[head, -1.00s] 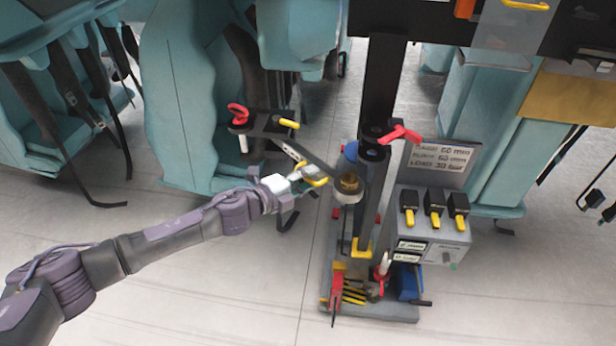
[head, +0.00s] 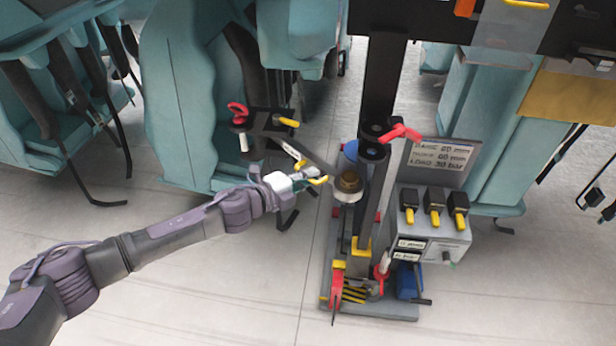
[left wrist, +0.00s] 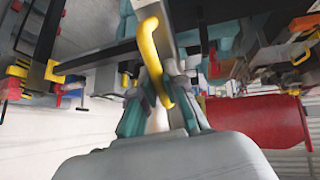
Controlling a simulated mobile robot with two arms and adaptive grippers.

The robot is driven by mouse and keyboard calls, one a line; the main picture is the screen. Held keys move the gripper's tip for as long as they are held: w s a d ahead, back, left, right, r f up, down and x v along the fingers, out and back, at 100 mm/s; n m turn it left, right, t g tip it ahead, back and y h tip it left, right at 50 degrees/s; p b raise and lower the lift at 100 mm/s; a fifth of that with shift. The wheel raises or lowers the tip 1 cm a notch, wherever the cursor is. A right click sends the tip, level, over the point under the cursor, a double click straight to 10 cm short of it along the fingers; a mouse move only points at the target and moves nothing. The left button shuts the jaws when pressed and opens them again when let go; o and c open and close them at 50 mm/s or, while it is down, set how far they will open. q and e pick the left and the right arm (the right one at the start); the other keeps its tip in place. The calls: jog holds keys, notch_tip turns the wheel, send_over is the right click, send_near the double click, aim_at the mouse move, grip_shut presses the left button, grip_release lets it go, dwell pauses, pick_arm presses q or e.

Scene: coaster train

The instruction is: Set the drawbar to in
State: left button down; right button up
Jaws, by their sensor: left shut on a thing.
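My left gripper (head: 307,177) is shut on a yellow handle (head: 318,181), left of the dark column on the grey base. In the left wrist view the bent yellow handle (left wrist: 153,55) lies between the two fingers (left wrist: 163,92) and runs up past a pale bar. I take this handle to be the drawbar's; no label on it is readable. A dark bar with a white label (head: 291,150) runs down to the right just behind the gripper. The gripper hides part of the handle and how it joins the bar. My right gripper is not in view.
A grey control box (head: 432,232) with several yellow-tipped levers stands further right. A red knob (head: 237,112) and teal seats (head: 185,100) are behind. The pale floor (head: 210,285) in front is clear.

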aim_at(324, 174)
pick_arm(q)
jog(key=shift+d, duration=0.15)
jog(key=shift+w+d+f+n+t+y+b, duration=0.1)
jog(key=shift+w+d+n+t+y+b, duration=0.15)
jog(key=shift+w+d+n+t+y, duration=0.7)
jog(key=shift+w+d+f+n+t+y+b, duration=0.1)
jog(key=shift+w+d+n+t+y+b, duration=0.15)
jog(key=shift+w+d+n+t+y, duration=0.6)
jog(key=w+d+n+t+y+b, duration=0.1)
jog(key=w+d+n+y+b, duration=0.3)
jog(key=w+y+b, duration=0.1)
jog(key=shift+y+b, duration=0.3)
jog(key=shift+b, duration=0.35)
jog(key=shift+w+r, duration=0.15)
jog(key=shift+r, duration=0.1)
